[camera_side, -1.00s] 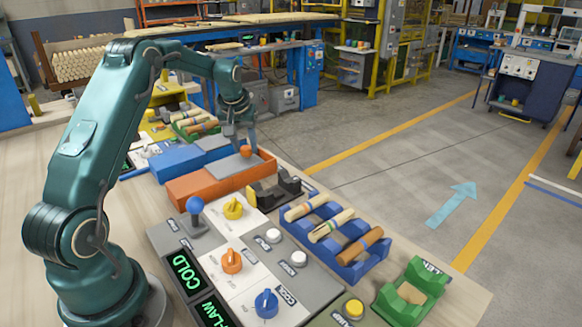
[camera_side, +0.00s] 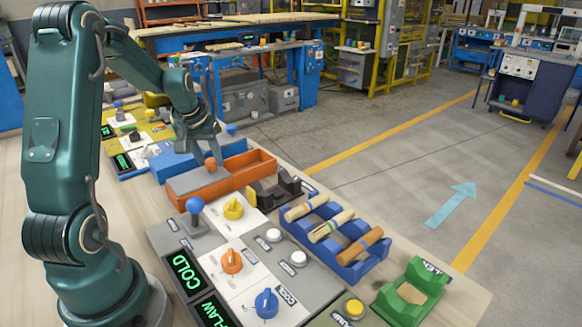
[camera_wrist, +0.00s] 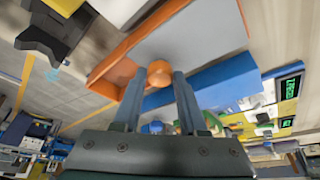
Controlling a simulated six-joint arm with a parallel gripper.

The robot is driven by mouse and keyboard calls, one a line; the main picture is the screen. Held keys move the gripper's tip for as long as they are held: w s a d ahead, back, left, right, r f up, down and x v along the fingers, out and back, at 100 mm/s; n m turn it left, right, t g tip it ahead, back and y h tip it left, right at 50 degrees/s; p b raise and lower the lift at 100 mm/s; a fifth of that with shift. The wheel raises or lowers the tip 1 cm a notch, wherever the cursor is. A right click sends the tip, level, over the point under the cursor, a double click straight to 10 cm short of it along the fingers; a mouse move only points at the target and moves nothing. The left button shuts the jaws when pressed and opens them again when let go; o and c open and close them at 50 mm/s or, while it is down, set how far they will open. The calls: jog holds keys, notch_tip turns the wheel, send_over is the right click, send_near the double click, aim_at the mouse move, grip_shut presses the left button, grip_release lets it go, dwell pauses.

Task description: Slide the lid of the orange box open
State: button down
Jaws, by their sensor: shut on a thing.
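The orange box (camera_side: 255,163) sits on the bench beyond the control panel. Its grey lid (camera_side: 190,180) lies over the left part of the box, and the right part is uncovered, showing the inside. An orange knob (camera_side: 210,163) stands on the lid near its right end. My gripper (camera_side: 207,156) is shut on the knob from above. In the wrist view the knob (camera_wrist: 159,73) sits between the two fingertips, with the grey lid (camera_wrist: 195,35) behind it and the orange box wall (camera_wrist: 112,60) around it.
A blue box (camera_side: 170,160) stands close behind the orange box. A black holder (camera_side: 275,190) is at its front right. A panel with a blue-knobbed lever (camera_side: 195,206) is in front. A blue rack (camera_side: 345,250) holds several wooden pieces.

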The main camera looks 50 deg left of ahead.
aim_at(209, 178)
jog(key=shift+w+a+r, duration=0.1)
jog(key=shift+a, duration=0.05)
jog(key=shift+c, duration=2.2)
grip_release()
jog(key=shift+v, duration=2.6)
